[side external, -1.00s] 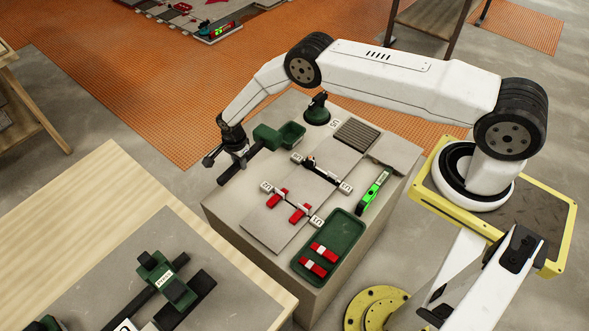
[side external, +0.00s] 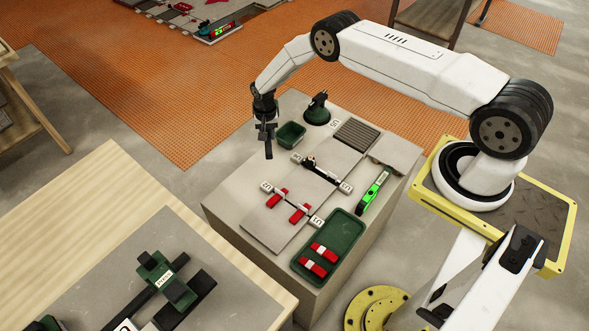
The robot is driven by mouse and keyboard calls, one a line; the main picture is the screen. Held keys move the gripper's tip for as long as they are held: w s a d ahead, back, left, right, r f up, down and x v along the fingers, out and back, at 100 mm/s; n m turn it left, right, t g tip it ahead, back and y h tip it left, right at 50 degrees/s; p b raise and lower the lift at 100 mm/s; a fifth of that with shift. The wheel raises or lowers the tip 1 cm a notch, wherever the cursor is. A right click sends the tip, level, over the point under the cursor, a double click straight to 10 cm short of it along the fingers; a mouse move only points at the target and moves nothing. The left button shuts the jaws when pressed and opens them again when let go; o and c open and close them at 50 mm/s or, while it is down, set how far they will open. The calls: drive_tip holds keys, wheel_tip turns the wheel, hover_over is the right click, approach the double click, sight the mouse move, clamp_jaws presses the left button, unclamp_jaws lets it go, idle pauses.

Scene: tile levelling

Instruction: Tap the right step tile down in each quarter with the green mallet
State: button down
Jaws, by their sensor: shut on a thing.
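My gripper (side external: 265,123) is above the far-left part of the grey block top, left of the small green bin. It is shut on a dark bar-like piece (side external: 268,148) that hangs down below it; this looks like the mallet's handle. The green mallet head is not clearly visible now and seems hidden by the gripper. Grey tiles lie on the block, a near one (side external: 274,229) and a farther one (side external: 322,176). Which is the right step tile I cannot tell for sure. Red clips (side external: 299,212) sit at the joint between them. The held piece looks apart from the tiles.
A small green bin (side external: 291,134), a dark green suction cup (side external: 317,110) and a ribbed pad (side external: 356,134) stand at the back. A green tray (side external: 347,226) with red wedges is at the front right.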

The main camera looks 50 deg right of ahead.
drive_tip(key=s+d+r+n, duration=0.1)
drive_tip(key=s+d+n, duration=0.4)
drive_tip(key=d+n, duration=0.3)
drive_tip(key=s+d+r+n+h, duration=0.1)
drive_tip(key=s+d+n, duration=0.5)
drive_tip(key=d, duration=0.7)
drive_tip(key=s+d+r+n+h, duration=0.1)
drive_tip(key=s+d+r+n, duration=0.1)
drive_tip(key=s+d+n, duration=0.4)
drive_tip(key=shift+d+r+n, duration=0.35)
drive_tip(key=shift+d+n, duration=2.15)
drive_tip(key=shift+f, duration=0.15)
drive_tip(key=shift+f, duration=2.6)
drive_tip(key=shift+w+f, duration=0.1)
drive_tip(key=shift+f, duration=2.15)
wheel_tip(320, 180, up, 5)
drive_tip(key=shift+r, duration=0.1)
